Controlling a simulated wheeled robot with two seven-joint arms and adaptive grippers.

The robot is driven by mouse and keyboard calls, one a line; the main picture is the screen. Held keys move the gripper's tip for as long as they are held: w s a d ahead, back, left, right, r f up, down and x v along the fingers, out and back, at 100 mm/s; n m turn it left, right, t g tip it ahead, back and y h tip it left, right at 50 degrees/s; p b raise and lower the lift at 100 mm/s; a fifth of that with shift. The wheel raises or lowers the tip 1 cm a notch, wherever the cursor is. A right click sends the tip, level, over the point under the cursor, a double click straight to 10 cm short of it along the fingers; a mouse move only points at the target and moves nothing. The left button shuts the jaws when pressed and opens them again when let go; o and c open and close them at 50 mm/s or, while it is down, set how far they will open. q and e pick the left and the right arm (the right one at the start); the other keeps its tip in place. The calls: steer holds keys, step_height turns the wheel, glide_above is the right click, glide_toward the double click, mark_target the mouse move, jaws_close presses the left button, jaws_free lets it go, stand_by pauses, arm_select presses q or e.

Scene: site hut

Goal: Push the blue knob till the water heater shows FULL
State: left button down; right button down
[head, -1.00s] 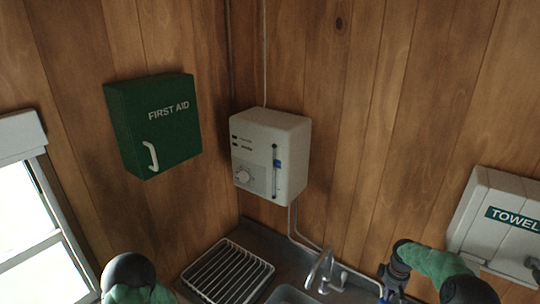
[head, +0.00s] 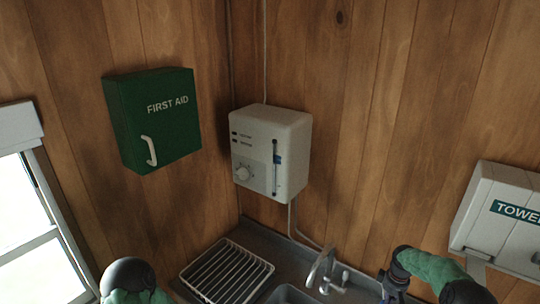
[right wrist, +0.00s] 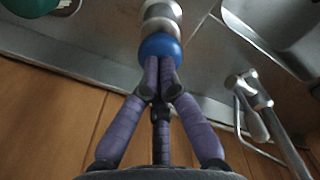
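The white water heater (head: 291,128) hangs on the wood wall. It has a dial, two small dark lights and an upright gauge (head: 275,175) with a blue mark near its upper part. Lettering beside the gauge is too small to read. The blue knob (right wrist: 160,47) shows in the right wrist view on a round metal stem. My right gripper (right wrist: 163,78) is shut, its fingertips together at the knob and overlapping its near edge; I cannot tell whether it is pressed. Only part of my left arm shows at the lower left, its gripper out of view.
The tap (head: 318,270) stands by the sink (head: 288,294); it also shows close right of my fingers (right wrist: 262,105). A drying rack (head: 228,270) is left of the sink. A green first aid box (head: 155,120) and a towel dispenser (head: 490,225) hang on the walls.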

steer(key=shift+s+f+b, duration=0.1)
steer(key=shift+f+b, duration=0.25)
steer(key=shift+f, duration=0.4)
steer(key=shift+r, duration=0.1)
steer(key=shift+r+p, duration=1.1)
steer(key=shift+r, duration=1.55)
steer(key=shift+f, duration=0.1)
steer(key=shift+f+b, duration=2)
steer(key=shift+f, duration=0.75)
steer(key=shift+r+p, duration=0.5)
steer(key=shift+r, duration=0.4)
steer(key=shift+r+p, duration=0.7)
steer(key=shift+r, duration=1.15)
